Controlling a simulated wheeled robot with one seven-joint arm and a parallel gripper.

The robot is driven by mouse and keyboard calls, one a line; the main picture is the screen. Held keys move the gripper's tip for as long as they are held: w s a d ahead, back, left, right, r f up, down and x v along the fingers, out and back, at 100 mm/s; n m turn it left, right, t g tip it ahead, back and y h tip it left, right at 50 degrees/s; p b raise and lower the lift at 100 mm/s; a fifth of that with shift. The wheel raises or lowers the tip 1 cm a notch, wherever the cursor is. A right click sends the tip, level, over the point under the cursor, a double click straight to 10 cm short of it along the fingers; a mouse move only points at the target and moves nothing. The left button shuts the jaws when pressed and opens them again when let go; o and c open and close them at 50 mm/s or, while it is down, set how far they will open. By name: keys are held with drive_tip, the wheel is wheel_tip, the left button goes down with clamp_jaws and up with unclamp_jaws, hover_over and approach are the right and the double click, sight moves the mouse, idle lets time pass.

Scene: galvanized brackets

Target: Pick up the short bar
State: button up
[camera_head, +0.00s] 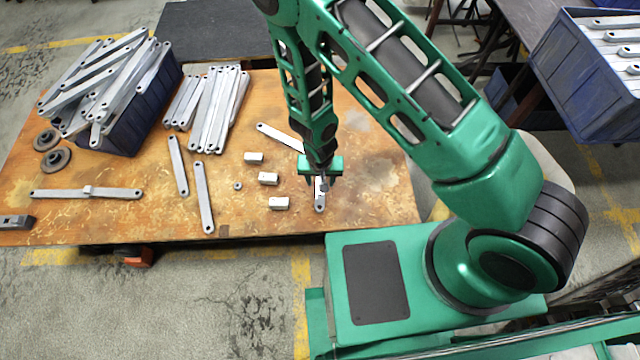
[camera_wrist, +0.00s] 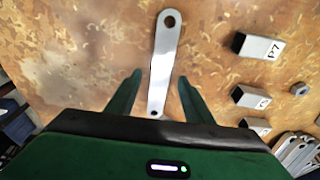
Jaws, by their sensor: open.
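A short light-grey bar with a hole at each end lies flat on the wooden table. In the head view its near part (camera_head: 320,198) shows below my gripper (camera_head: 321,181), which hides the rest. In the wrist view the bar (camera_wrist: 163,62) runs upright in the picture, its lower end between the fingers and its wider holed end beyond the tips. My gripper (camera_wrist: 160,78) is open, one finger on each side of the bar, with gaps visible on both sides. I cannot tell how high the tips are above the table.
Another bar (camera_head: 280,137) lies just behind my gripper, partly hidden. Several small blocks (camera_head: 268,179) and a nut (camera_head: 238,185) lie to the left. Longer bars (camera_head: 204,195) lie farther left. A blue crate (camera_head: 140,122) of bars stands at the back left. The table's right side (camera_head: 385,190) is clear.

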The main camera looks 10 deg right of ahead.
drive_tip(key=shift+f, duration=0.6)
drive_tip(key=shift+c, duration=0.6)
clamp_jaws()
drive_tip(key=shift+w+r, duration=0.1)
